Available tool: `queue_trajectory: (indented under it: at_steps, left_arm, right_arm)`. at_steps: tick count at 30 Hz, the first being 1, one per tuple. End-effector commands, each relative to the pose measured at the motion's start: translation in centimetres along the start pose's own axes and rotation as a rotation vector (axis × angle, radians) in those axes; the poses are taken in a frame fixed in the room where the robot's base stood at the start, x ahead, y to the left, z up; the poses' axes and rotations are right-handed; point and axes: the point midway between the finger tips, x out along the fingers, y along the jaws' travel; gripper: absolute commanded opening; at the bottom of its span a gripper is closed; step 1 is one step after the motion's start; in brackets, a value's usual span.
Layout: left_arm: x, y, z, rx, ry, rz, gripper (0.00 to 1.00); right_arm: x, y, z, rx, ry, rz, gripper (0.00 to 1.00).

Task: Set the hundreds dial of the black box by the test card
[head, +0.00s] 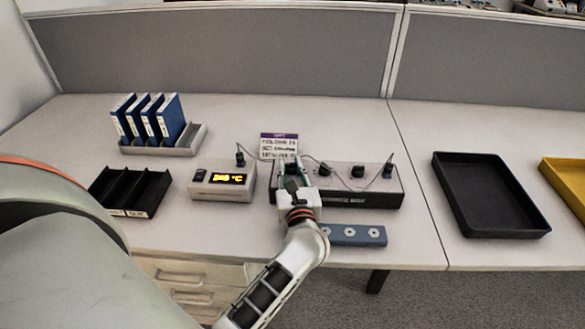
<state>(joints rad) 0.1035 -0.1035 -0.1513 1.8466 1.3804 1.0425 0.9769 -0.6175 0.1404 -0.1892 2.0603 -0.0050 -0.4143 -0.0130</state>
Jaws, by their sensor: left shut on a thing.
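The black box (345,194) stands mid-table, with a grey top and a dark front. Two dark dials show on its top, a middle one (325,169) and one farther right (358,171); a plug with a cable (388,171) sits near its right end. My left gripper (292,172) is over the left end of the box, pointing away from me, and is shut on a dark dial there, which its fingers mostly hide. The test card (279,146), white with a purple header, stands behind the box; its small print is hard to read. My right gripper is not in view.
A meter with a yellow display (226,180) stands left of the box. A blue-grey block with round holes (354,235) lies in front. A black divided tray (128,190) and blue binders (148,119) are left. An empty black tray (490,194) and a yellow tray (570,182) are right.

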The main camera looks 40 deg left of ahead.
Motion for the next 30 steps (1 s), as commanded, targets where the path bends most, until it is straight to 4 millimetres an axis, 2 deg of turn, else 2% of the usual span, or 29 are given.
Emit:
queue_trajectory:
  at_steps: [19,20,21,30]
  left_arm:
    - [0.01,-0.02,0.03,0.001,0.0,0.065,0.0]
    - [0.01,-0.02,0.03,0.001,0.0,0.065,0.27]
    - [0.01,-0.02,0.03,0.001,0.0,0.065,0.37]
    - [0.01,-0.01,0.01,0.001,0.0,0.065,0.39]
  right_arm:
    - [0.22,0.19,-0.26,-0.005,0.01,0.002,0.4]
    - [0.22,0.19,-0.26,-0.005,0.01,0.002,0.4]
    - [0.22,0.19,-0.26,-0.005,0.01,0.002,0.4]
    - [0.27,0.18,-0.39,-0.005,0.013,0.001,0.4]
